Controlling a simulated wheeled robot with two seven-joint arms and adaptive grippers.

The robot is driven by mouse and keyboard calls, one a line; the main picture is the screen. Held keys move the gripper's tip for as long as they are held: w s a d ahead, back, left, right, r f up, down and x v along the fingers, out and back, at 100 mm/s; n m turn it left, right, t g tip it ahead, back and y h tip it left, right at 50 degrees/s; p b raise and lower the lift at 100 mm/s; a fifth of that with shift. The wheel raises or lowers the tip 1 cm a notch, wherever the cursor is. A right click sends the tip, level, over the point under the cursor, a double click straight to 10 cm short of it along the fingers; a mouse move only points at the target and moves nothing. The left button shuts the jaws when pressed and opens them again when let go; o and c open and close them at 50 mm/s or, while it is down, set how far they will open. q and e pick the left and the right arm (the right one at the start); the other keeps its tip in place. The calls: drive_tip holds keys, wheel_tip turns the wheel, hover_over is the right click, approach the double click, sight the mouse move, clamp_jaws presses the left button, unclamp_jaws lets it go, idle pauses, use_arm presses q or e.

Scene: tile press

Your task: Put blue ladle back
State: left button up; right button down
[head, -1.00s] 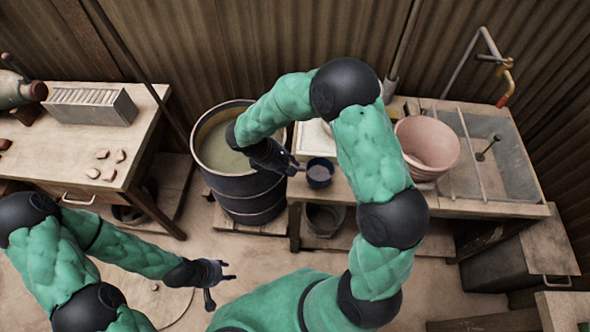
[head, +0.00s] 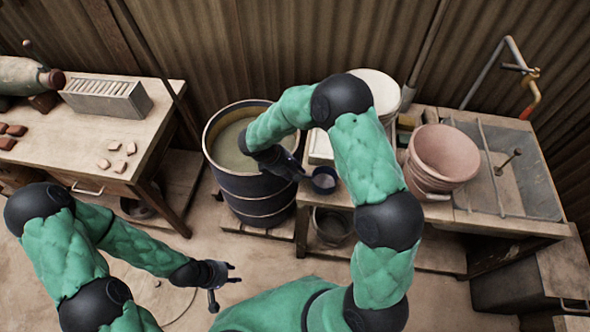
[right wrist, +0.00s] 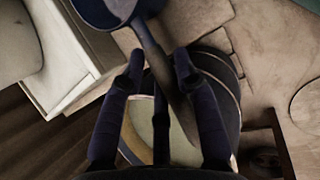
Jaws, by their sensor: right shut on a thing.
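The blue ladle (head: 325,181) is in my right gripper (head: 293,168). In the head view its round cup is at the front left part of the wash bench, by the right side of the dark barrel (head: 262,192). In the right wrist view the ladle's cup (right wrist: 108,8) is at the top, and its handle runs down between the fingers of my right gripper (right wrist: 158,65), which is shut on it. My left gripper (head: 226,284) is open and empty, low over the floor in front of the barrel. My right forearm hides part of the bench and barrel rim.
The bench (head: 500,226) bears a pink bucket (head: 441,160) beside a sink with a tap (head: 533,95). A grey bucket (head: 331,228) stands beneath it. A white bucket (head: 376,88) is behind my right arm. A table (head: 150,120) with a slotted box (head: 108,97) stands left.

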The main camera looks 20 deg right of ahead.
drive_tip(key=c, duration=0.9)
unclamp_jaws()
drive_tip(key=shift+r, duration=0.1)
drive_tip(key=s+p+v, duration=0.1)
drive_tip(key=p+v, duration=0.3)
drive_tip(key=v, duration=0.7)
drive_tip(key=shift+s+a+f+m+t+y, duration=0.25)
drive_tip(key=shift+s+a+f+m+y, duration=0.65)
drive_tip(key=shift+s+f+m+y, duration=1.8)
drive_tip(key=shift+s+a+f+m+t+y, duration=0.2)
drive_tip(key=shift+s+a+f+m+y, duration=1)
drive_tip(key=shift+s+f, duration=2.95)
drive_tip(key=shift+s+a+f+m+t+y, duration=0.25)
drive_tip(key=shift+s+a+f+m+y, duration=0.65)
drive_tip(key=shift+s+f+m, duration=2.05)
drive_tip(key=shift+s+d+f+n+y, duration=0.1)
drive_tip(key=shift+d+f+n+y, duration=0.05)
drive_tip(key=shift+f+n, duration=0.15)
drive_tip(key=shift+d+f+n+y, duration=0.15)
drive_tip(key=shift+d+f, duration=0.05)
drive_tip(key=shift+f, duration=0.2)
